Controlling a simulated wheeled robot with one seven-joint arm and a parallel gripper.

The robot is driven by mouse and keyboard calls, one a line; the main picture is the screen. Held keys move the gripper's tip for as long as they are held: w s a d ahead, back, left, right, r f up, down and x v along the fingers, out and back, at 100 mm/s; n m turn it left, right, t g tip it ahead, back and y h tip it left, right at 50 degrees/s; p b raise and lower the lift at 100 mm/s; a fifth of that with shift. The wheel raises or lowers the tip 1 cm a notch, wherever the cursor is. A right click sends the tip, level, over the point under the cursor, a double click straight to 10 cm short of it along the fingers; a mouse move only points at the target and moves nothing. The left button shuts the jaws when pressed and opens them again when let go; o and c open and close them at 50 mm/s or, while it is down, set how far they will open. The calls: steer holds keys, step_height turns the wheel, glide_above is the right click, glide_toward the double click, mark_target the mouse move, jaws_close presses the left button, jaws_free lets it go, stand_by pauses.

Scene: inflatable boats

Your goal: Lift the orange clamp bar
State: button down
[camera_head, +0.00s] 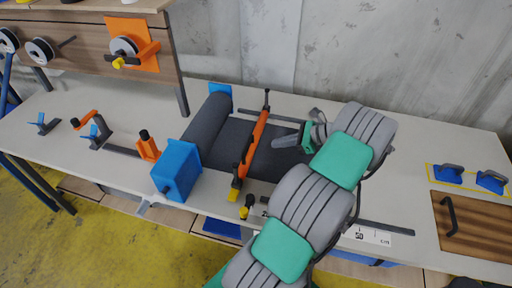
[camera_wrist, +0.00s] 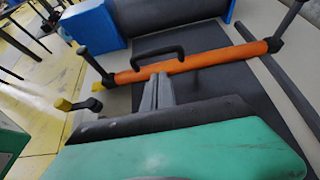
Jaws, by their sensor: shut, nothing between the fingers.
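The orange clamp bar (camera_head: 254,143) lies across a dark grey sheet on the bench, with dark posts at its ends and a yellow part at its near end. In the wrist view the bar (camera_wrist: 212,60) carries a dark arched handle (camera_wrist: 158,55). My gripper (camera_head: 278,139) is to the right of the bar, pointing toward it. Its shut, empty fingers (camera_wrist: 158,82) appear just short of the bar, near the handle. I cannot tell whether they touch it.
A dark roll (camera_head: 208,120) lies left of the bar, with a blue block (camera_head: 177,170) at its near end. A ruler strip (camera_head: 368,235) lies along the front edge. A wooden board (camera_head: 475,228) and blue-handled tools (camera_head: 448,174) sit at the right. A concrete wall stands behind.

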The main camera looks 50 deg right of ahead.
steer(key=p+x, duration=0.1)
steer(key=x, duration=0.9)
steer(key=shift+w+r, duration=0.1)
